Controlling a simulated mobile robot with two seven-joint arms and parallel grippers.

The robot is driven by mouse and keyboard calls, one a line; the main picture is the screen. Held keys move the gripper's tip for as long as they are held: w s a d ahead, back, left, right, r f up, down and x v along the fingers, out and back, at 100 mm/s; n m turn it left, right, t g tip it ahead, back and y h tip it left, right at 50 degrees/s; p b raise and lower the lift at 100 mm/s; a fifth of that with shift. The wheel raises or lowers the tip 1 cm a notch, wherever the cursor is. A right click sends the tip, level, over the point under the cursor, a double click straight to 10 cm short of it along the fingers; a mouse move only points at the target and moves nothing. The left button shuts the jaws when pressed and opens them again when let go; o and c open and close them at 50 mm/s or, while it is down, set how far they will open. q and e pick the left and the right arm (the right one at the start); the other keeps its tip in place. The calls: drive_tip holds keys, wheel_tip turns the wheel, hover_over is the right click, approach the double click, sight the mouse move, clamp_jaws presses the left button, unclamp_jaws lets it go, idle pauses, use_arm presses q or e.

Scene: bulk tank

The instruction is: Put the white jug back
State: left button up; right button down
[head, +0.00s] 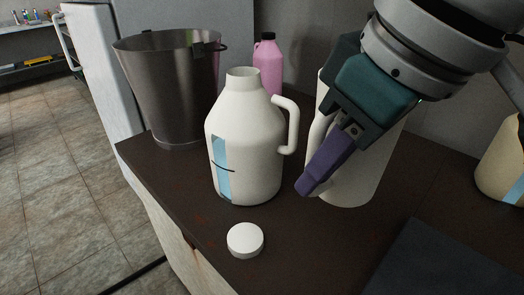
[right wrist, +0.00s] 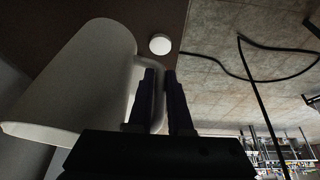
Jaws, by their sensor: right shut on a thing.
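The white jug (head: 362,180) is a plain open pitcher with a handle, upright at the right of the head view, partly hidden by my right gripper. My right gripper (head: 311,182) comes down from the upper right with its fingers shut on the jug's handle. In the right wrist view the handle (right wrist: 159,99) lies between the two fingers (right wrist: 160,85), with the jug's body (right wrist: 75,85) to the left. The jug's base is at or close to the counter; I cannot tell if it touches. My left gripper is not in view.
A white bottle (head: 245,150) with a blue strip stands uncapped left of the jug. A white cap (head: 245,240) lies in front of it on the dark counter (head: 310,255). A steel bucket (head: 170,90), a pink bottle (head: 268,66) and a cream container (head: 503,165) stand around.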

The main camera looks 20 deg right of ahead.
wheel_tip(320, 180, down, 17)
drive_tip(key=b, duration=0.5)
drive_tip(key=shift+f, duration=0.4)
drive_tip(key=shift+f, duration=0.1)
drive_tip(key=c, duration=0.8)
unclamp_jaws()
drive_tip(key=shift+c, duration=0.2)
